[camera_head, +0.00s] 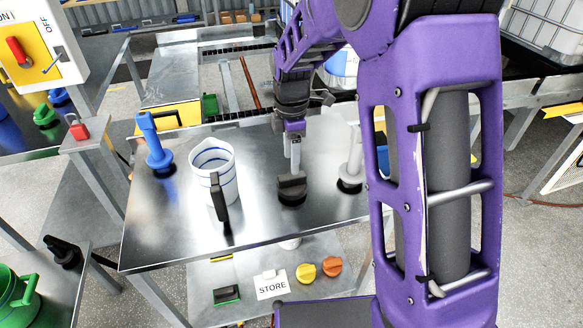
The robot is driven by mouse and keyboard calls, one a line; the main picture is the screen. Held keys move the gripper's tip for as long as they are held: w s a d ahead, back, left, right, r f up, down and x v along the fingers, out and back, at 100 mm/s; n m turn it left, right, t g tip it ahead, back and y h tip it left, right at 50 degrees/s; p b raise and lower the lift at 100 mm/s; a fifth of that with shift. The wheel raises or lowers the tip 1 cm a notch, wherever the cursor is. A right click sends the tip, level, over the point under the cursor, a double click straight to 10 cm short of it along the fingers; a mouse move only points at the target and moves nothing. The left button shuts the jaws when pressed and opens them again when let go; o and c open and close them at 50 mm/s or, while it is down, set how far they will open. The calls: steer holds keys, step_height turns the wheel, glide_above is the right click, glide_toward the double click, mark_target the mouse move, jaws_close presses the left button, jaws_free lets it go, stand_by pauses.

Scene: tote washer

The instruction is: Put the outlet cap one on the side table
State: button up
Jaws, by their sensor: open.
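No label marks which thing is outlet cap one. A dark cap-like piece (291,190) stands on the steel table (200,245), directly below my gripper (293,168). My gripper points down, and its jaws are open. The picture does not show whether the fingers touch the dark piece. Yellow (306,272) and orange (332,266) knobbed caps lie on the lower shelf beside a STORE sign (272,285). Another black knobbed piece (65,251) sits on a low surface at left. Which surface is the side table is not clear.
A blue upright-handled piece (155,148), a white jug (216,170) and a pale upright piece (352,160) stand near my gripper. A small stand at left holds a red padlock (78,128). My purple arm hides the table's right end.

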step_height(320, 180, up, 6)
steer(key=shift+r, duration=0.15)
stand_by(0.4)
